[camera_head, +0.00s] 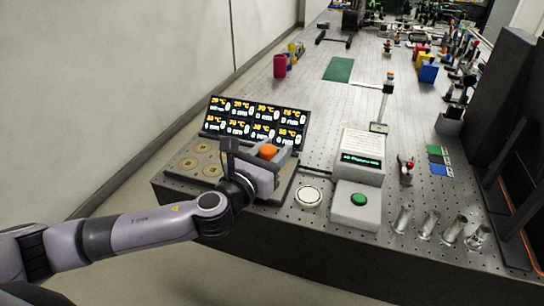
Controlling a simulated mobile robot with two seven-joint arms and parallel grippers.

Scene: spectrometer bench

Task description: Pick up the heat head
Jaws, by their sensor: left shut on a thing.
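The heat head appears to be the small orange-topped piece (268,151) at the front left of the bench, just in front of the lit display panel. My left gripper (262,158) reaches in from the left and is shut on it; the orange top shows between the dark fingers. The lower part of the piece is hidden by the gripper, so I cannot tell whether it touches the surface below. My right gripper is out of view.
The display panel (256,119) stands right behind the gripper. A base with several round gold discs (188,163) lies to its left. A white round plate (308,196), a green-button box (357,204) and a lit-screen device (361,157) stand to the right.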

